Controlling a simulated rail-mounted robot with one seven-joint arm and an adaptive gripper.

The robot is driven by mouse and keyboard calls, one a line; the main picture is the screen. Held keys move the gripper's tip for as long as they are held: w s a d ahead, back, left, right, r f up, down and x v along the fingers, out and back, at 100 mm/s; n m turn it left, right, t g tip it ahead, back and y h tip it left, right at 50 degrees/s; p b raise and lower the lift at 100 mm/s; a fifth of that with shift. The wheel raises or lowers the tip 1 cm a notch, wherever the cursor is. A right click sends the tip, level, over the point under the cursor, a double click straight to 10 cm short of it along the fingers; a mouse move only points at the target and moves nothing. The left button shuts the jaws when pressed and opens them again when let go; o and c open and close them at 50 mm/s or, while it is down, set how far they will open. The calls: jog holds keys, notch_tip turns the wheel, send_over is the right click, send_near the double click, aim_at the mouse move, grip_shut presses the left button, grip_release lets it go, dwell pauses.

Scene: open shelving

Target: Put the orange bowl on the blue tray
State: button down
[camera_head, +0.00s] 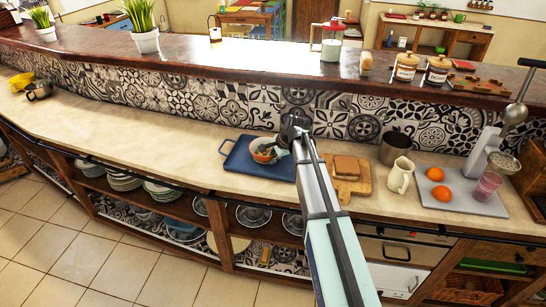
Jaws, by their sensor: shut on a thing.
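Something dark and greenish shows inside the bowl. My gripper (282,142) is at the bowl's right side, shut on its rim. My arm comes in from the lower right and hides the fingertips in part.
Right of my arm are a cutting board with bread (347,178), a metal pot (394,148), a cream jug (400,175) and a grey tray (461,191) with oranges and a glass. A raised ledge (215,51) runs behind.

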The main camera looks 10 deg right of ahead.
jog(key=shift+f, duration=0.15)
jog(key=c, duration=1.1)
grip_release()
jog(key=b+v, duration=0.2)
jog(key=v, duration=1)
jog(key=shift+s, duration=0.1)
